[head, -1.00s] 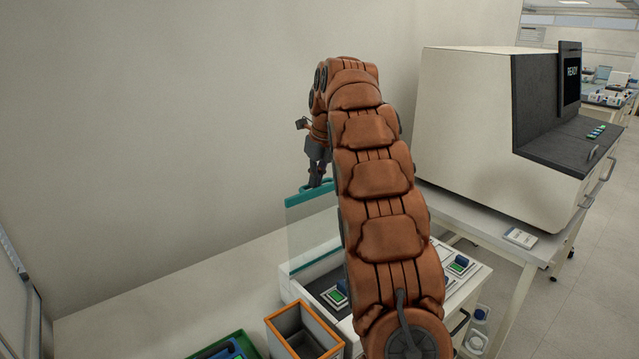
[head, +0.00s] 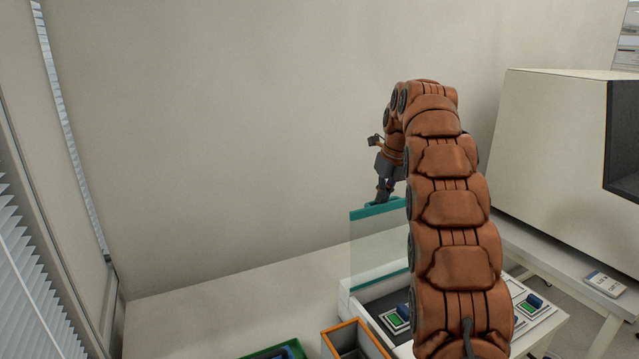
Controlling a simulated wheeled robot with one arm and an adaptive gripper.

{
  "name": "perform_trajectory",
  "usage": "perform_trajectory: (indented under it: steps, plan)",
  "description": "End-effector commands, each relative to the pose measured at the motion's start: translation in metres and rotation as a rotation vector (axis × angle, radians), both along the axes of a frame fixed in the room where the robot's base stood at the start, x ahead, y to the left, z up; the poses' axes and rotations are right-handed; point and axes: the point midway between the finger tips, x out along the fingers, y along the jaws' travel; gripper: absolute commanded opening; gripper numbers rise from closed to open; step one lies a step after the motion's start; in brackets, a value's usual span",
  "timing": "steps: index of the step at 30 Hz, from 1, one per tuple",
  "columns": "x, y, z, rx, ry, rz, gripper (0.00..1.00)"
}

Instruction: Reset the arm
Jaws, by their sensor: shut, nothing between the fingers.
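My arm, orange-brown and segmented, rises from the bottom right and bends over at the top. My gripper (head: 383,193) hangs down from its far end. It is small in the head view and partly hidden by the arm. It is shut with nothing seen in it. Its tips are right at the teal top edge of a clear panel (head: 375,235), which stands upright on a white bench unit (head: 362,290). I cannot tell whether the tips touch the edge.
An orange-rimmed bin (head: 350,340) and a green tray (head: 285,350) stand at the front. Small devices with green faces (head: 393,321) sit in the unit. A large white machine (head: 560,150) is at right. The bench at left (head: 210,310) is clear; a wall is behind.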

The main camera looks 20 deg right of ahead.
Motion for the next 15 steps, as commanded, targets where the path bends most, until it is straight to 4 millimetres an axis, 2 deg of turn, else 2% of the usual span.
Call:
perform_trajectory:
  steps: [5,10,15]
  plan:
    - [-0.001,-0.001,0.001,-0.005,-0.002,0.000,0.00]
    - [-0.007,-0.010,0.014,-0.054,-0.024,-0.003,0.00]
    - [-0.013,0.004,0.015,-0.067,-0.006,0.085,0.00]
